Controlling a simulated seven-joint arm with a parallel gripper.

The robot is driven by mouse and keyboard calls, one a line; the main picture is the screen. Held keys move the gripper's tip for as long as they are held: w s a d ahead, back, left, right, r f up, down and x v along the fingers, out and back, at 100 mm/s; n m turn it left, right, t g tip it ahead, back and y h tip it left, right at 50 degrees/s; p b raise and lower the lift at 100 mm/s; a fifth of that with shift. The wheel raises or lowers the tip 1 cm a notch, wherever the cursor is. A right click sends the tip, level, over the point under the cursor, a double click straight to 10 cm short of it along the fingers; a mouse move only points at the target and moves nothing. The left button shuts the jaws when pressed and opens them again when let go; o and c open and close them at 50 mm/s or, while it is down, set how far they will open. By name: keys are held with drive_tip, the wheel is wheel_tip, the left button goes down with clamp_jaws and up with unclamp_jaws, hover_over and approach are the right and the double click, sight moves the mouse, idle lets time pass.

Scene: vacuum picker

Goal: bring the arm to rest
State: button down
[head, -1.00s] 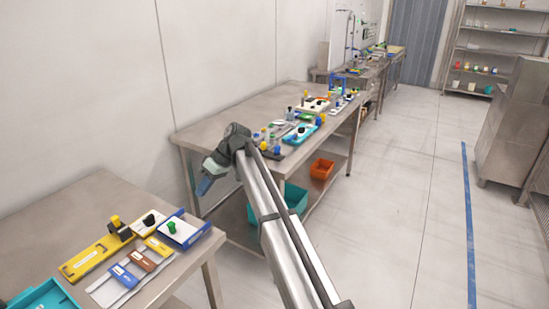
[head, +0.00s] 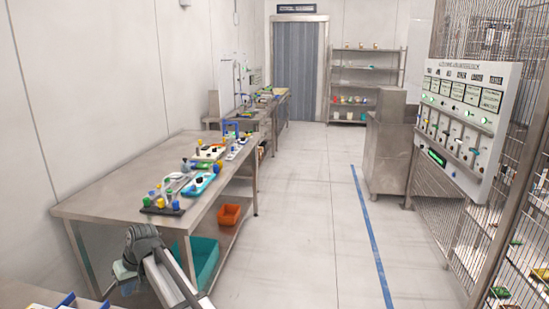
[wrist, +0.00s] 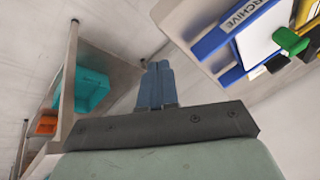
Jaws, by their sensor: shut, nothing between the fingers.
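My gripper (wrist: 158,84) shows in the wrist view with its two blue-grey fingers together and nothing between them. It hangs in free space in the gap between two steel tables. In the head view my arm comes up from the bottom edge, and its wrist is at the lower left, in front of the near end of the long table (head: 105,203). The fingers themselves are not clear in the head view.
A teal bin (head: 204,260) and an orange bin (head: 229,214) sit on the table's lower shelf. A blue "ARCHIVE" tray (wrist: 212,42) lies on the nearer table. A control panel (head: 466,120) hangs on the mesh fence at right. The floor (head: 310,230) is clear.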

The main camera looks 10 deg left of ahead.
drive_tip(key=s+d+f+m+h, duration=0.2)
drive_tip(key=d+f+h, duration=0.1)
drive_tip(key=d+f, duration=1.5)
drive_tip(key=s+d+f+m+h, duration=0.1)
drive_tip(key=d+f+m+h, duration=0.15)
drive_tip(key=d+f, duration=1.55)
drive_tip(key=s+d+f+m+g, duration=0.2)
drive_tip(key=s+d+f, duration=0.2)
drive_tip(key=s+d, duration=0.4)
drive_tip(key=s+d+f+m+g, duration=0.2)
drive_tip(key=s+d+f, duration=0.2)
drive_tip(key=s+d, duration=0.4)
drive_tip(key=s+d+f+m+g, duration=0.2)
drive_tip(key=s+d, duration=0.7)
drive_tip(key=d, duration=0.8)
drive_tip(key=shift+f+m, duration=0.45)
drive_tip(key=shift+f, duration=0.5)
drive_tip(key=shift+d+y, duration=0.1)
drive_tip(key=shift+y, duration=0.15)
